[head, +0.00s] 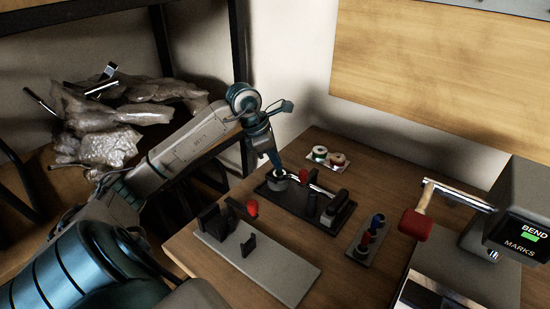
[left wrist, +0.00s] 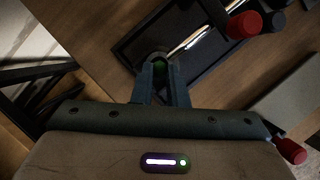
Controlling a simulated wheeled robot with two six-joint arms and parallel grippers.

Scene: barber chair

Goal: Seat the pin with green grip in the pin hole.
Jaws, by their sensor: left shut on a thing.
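My left gripper (head: 277,166) reaches down over the left end of a black tray (head: 325,219) on the wooden table. In the left wrist view its two fingers (left wrist: 162,72) are shut on the pin with green grip (left wrist: 160,67), of which only a bit of green shows. The fingertips are at a round grey piece (head: 277,182) at the tray's end. The pin's shank and the pin hole are hidden, so I cannot tell whether the pin is in it. My right gripper is not in view.
A silver rod and a red knob (head: 304,175) are at the tray. A grey plate (head: 290,281) with black brackets stands in front.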

